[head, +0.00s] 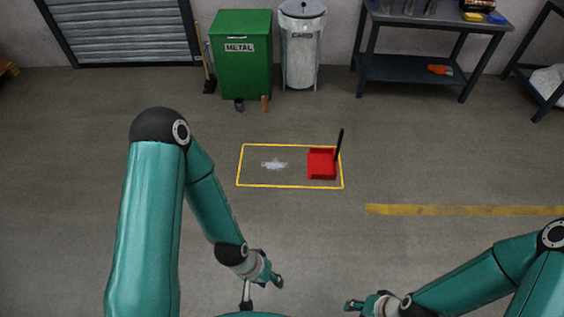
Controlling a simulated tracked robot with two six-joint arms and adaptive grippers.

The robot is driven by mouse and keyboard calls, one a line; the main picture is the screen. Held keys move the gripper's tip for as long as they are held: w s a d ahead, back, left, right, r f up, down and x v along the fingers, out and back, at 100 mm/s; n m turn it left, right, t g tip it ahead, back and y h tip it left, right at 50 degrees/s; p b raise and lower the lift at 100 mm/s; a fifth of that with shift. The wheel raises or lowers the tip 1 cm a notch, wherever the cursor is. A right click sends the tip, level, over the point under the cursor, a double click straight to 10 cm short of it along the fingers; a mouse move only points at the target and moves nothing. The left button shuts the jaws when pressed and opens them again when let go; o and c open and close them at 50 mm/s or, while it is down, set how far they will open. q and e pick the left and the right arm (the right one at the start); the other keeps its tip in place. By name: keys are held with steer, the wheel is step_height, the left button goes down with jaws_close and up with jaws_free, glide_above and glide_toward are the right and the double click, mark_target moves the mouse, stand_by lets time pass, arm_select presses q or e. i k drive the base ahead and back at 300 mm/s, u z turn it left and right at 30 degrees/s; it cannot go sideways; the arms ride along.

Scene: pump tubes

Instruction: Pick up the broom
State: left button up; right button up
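A broom (210,84) stands upright in the head view at the back left, between the shutter door and the green bin. Its thin handle leans slightly and its dark head is on the floor. My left gripper (277,280) is at the bottom middle, far from the broom and nearer to me. My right gripper (353,304) is at the bottom, right of the left one, and also far from the broom. Both grippers are small in the view, and their finger gaps are not clear. Nothing is seen held in either.
A green METAL bin (240,72) stands beside the broom, with a grey bin (301,60) to its right. A red dustpan (321,165) and white debris (275,164) lie inside a yellow floor outline (290,186). A dark workbench (410,71) stands at back right. Open floor lies between.

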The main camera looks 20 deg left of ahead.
mark_target(210, 80)
steer(key=i, duration=0.85)
steer(key=u, duration=0.05)
